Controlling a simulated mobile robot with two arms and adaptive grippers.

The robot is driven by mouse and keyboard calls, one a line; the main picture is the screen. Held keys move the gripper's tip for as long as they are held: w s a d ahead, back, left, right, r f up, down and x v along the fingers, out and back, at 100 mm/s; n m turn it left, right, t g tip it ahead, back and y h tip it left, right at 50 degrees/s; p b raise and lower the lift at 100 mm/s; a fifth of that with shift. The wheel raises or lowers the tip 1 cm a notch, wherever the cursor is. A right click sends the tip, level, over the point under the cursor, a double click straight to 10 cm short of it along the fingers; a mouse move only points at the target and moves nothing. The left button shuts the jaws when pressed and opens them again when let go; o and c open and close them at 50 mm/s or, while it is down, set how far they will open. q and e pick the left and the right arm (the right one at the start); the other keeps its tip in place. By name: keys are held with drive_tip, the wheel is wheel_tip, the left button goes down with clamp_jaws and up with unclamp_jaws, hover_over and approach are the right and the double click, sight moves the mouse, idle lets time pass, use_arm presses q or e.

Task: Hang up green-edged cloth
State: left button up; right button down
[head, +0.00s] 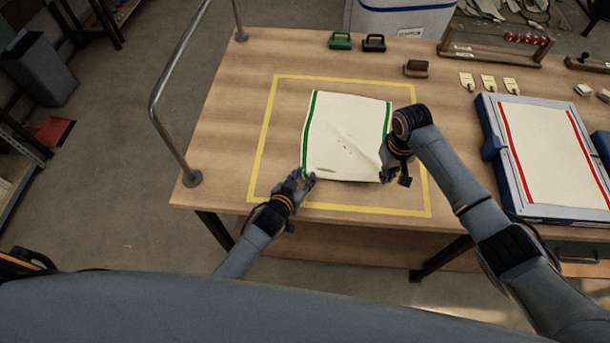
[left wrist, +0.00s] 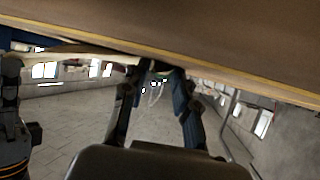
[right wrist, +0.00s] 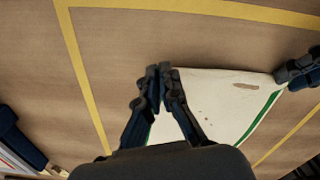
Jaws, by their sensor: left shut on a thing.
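The white cloth (head: 340,135) with green side edges is spread on the table inside a yellow outline. A few dark marks show on it. My left gripper (head: 306,178) is shut on the cloth at its near left corner. In the left wrist view, its fingers (left wrist: 160,72) meet at the cloth's pale edge (left wrist: 85,50). My right gripper (head: 386,172) is at the near right corner, where the cloth is creased. In the right wrist view, its fingertips (right wrist: 160,75) are close together at the cloth's corner (right wrist: 220,95); whether they pinch it is unclear.
A metal rail (head: 158,100) stands at the table's left edge. A red-edged cloth (head: 550,155) lies on a blue-framed board at right. Green (head: 341,41) and black (head: 374,43) clips, a brown block (head: 416,68) and small tags (head: 488,83) lie along the back.

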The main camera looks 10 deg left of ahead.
use_arm(q)
drive_tip(key=shift+s+a+f, duration=0.3)
drive_tip(key=shift+f, duration=0.25)
drive_tip(key=c, duration=0.4)
drive_tip(key=shift+a+f, duration=0.1)
drive_tip(key=shift+a, duration=0.05)
drive_tip(key=r, duration=0.4)
drive_tip(key=shift+w+r, duration=0.2)
drive_tip(key=shift+w, duration=0.1)
drive_tip(key=shift+r, duration=0.55)
